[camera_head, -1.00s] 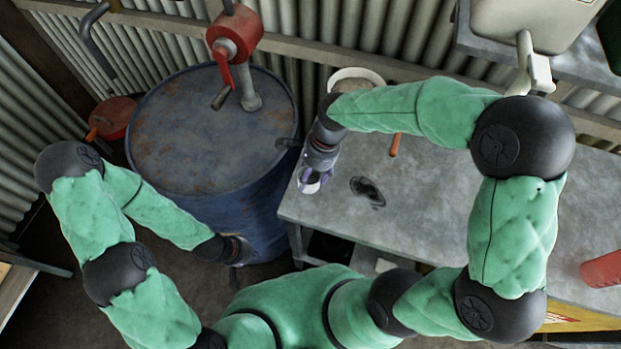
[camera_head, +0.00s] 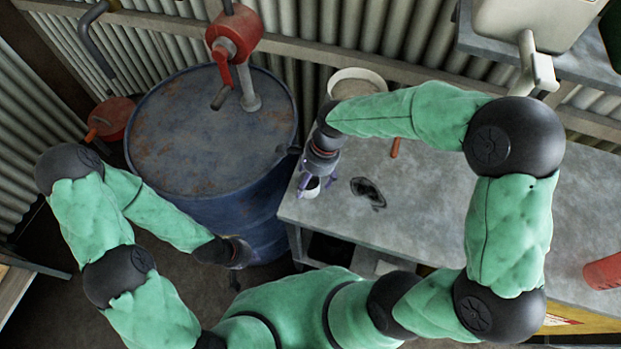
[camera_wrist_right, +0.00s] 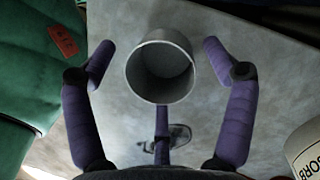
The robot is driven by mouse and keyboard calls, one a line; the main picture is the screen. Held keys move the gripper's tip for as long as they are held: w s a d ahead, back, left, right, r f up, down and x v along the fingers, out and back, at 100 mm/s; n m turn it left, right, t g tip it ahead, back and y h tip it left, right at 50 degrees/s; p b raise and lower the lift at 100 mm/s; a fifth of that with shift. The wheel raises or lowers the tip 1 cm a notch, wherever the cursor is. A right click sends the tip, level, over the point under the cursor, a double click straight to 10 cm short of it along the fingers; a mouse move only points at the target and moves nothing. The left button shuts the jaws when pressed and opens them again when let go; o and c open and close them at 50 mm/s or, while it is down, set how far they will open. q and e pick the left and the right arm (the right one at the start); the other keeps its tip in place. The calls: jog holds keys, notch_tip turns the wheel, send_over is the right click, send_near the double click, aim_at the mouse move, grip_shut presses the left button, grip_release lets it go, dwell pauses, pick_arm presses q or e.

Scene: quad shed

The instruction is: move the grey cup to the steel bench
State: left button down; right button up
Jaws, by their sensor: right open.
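The grey cup (camera_head: 312,188) stands on the steel bench (camera_head: 430,205) near its left front edge. In the right wrist view the cup (camera_wrist_right: 162,70) is upright with its open mouth toward the camera, and looks empty. My right gripper (camera_head: 317,182) is just above it. Its purple fingers (camera_wrist_right: 157,62) are spread wide on both sides of the cup, with visible gaps. My left gripper (camera_head: 240,252) hangs low beside the blue drum, away from the bench. Its fingers are too dark and small to read.
A blue drum (camera_head: 200,130) with a red pump (camera_head: 235,38) stands left of the bench.

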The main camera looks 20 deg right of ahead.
jog(key=p+v, duration=0.3)
jog(key=v, duration=0.9)
jog(key=shift+r, duration=0.15)
